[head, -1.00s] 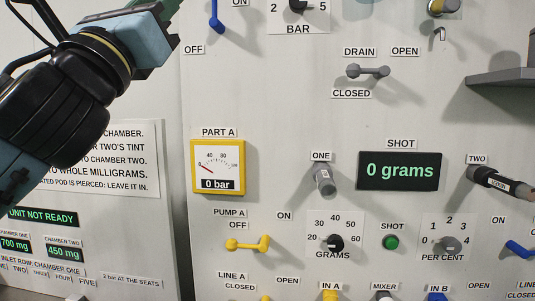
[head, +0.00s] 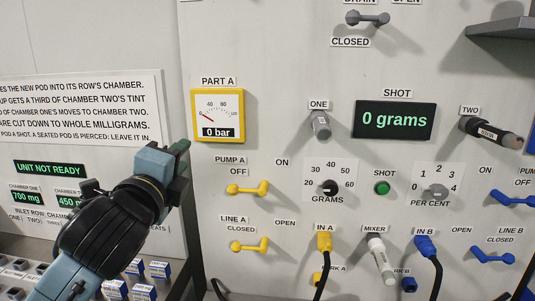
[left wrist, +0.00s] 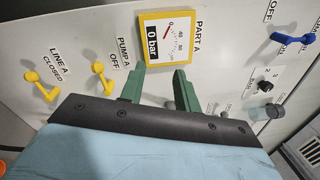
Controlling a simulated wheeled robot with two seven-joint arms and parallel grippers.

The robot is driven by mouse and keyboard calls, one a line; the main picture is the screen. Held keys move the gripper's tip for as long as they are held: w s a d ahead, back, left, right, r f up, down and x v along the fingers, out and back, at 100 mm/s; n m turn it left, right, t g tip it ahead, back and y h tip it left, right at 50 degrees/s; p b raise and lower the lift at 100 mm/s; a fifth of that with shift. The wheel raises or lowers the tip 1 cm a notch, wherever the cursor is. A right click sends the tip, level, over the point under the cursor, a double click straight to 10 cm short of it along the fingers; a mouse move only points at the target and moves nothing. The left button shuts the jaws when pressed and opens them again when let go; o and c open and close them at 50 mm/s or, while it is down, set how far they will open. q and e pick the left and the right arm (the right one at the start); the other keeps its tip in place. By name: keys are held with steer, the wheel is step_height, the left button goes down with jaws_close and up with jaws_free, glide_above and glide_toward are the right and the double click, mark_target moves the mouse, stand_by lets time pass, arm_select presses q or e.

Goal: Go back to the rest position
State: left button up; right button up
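My left gripper (head: 180,150) is left of centre in the head view, in front of the panel, just left of and below the yellow-framed Part A gauge (head: 218,115). In the left wrist view its two green fingers (left wrist: 160,84) stand apart with nothing between them. The gauge (left wrist: 170,38) shows beyond the fingertips and reads 0 bar. The left gripper looks clear of the panel, though the exact gap cannot be told. My right gripper is in neither view.
Yellow Pump A (head: 248,188) and Line A (head: 250,246) handles stick out right of my left arm. Small boxed pods (head: 158,270) sit low at left.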

arm_select(q)
steer(key=s+a+f+n+g+y, duration=0.1)
steer(key=s+f+n+g, duration=0.35)
steer(key=f, duration=0.75)
steer(key=s+a+f+n+g+y, duration=0.15)
steer(key=s+f+n+g, duration=0.35)
steer(key=f, duration=0.8)
steer(key=s+a+f+n+g, duration=0.25)
steer(key=s+f+n, duration=0.35)
steer(key=s+f, duration=0.4)
steer(key=s+a+f+n+g, duration=0.25)
steer(key=s+f+n, duration=0.4)
steer(key=s, duration=0.55)
step_height(320, 180, down, 26)
steer(key=d+m+g+b, duration=0.1)
steer(key=g+b, duration=0.1)
steer(key=s+a+f+g+b, duration=0.1)
steer(key=s+a+f+b, duration=0.1)
steer(key=s+f, duration=1.5)
steer(key=shift+s+a+f+m, duration=0.15)
steer(key=shift+a+f+m, duration=0.15)
steer(key=shift+a+f, duration=0.25)
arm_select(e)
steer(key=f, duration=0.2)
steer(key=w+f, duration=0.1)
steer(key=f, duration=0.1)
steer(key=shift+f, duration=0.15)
